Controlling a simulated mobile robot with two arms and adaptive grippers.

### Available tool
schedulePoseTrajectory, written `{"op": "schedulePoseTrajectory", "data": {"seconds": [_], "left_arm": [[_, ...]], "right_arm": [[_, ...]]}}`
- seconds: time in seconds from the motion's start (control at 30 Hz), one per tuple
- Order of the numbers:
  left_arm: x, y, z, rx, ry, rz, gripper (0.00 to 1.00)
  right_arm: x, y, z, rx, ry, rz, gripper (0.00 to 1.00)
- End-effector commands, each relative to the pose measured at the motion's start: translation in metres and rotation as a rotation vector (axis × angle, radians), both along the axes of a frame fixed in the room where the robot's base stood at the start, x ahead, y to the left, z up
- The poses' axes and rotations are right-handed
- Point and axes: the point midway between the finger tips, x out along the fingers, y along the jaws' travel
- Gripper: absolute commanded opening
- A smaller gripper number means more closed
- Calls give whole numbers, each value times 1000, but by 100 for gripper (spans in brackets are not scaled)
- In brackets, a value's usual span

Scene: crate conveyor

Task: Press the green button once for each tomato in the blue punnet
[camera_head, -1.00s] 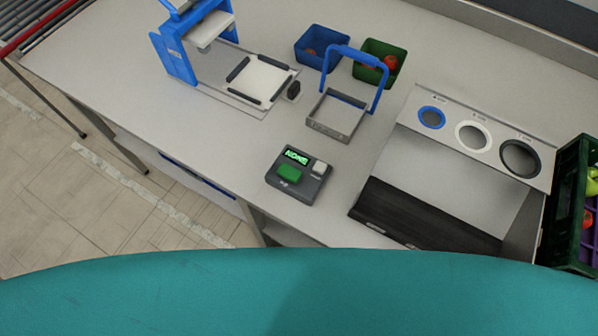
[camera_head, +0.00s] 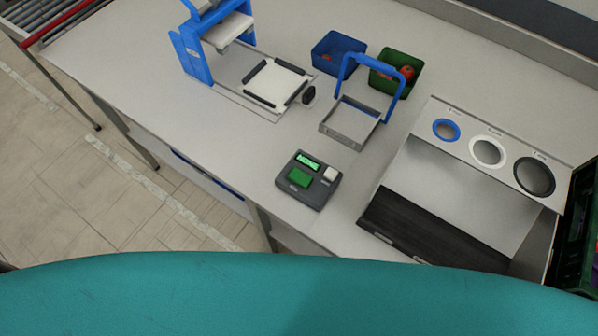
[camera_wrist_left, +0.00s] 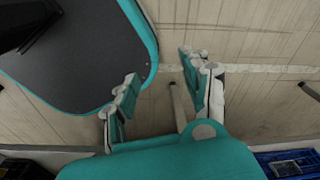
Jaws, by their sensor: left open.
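The button box (camera_head: 309,187) sits near the front edge of the table. It carries a green button (camera_head: 300,178), a smaller white button (camera_head: 331,174) and a lit green display (camera_head: 307,161) that seems to read NONE. The blue punnet (camera_head: 337,50) stands at the back; something reddish shows inside, but its wall and the angle hide how many tomatoes it holds. My left gripper (camera_wrist_left: 160,92) shows in the left wrist view, open and empty above the tiled floor, apart from the table. Neither gripper shows in the head view; my right gripper is unseen.
A green punnet (camera_head: 393,80) with red fruit stands beside the blue one. A blue-handled frame (camera_head: 352,122) stands before them. A blue press-like device (camera_head: 197,58) is at left, a sizing panel with rings (camera_head: 487,151) at right, and a dark green crate (camera_head: 577,235) at far right.

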Motion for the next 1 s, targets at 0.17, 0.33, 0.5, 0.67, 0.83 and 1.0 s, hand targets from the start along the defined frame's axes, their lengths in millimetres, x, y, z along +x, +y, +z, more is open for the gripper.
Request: {"op": "schedulePoseTrajectory", "data": {"seconds": [0.17,0.33,0.5,0.67,0.83,1.0], "left_arm": [[-1,0,0,0,2,-1,22],[-2,-1,0,0,3,-2,0],[-2,-1,0,-1,3,-3,0],[-2,-1,0,-1,3,-3,0],[-2,-1,0,-1,3,-3,0],[-2,-2,0,-1,2,-3,0]], "right_arm": [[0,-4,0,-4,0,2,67],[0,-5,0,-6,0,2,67],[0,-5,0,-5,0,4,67],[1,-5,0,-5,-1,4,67],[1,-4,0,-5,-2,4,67],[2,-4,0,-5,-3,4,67]]}}
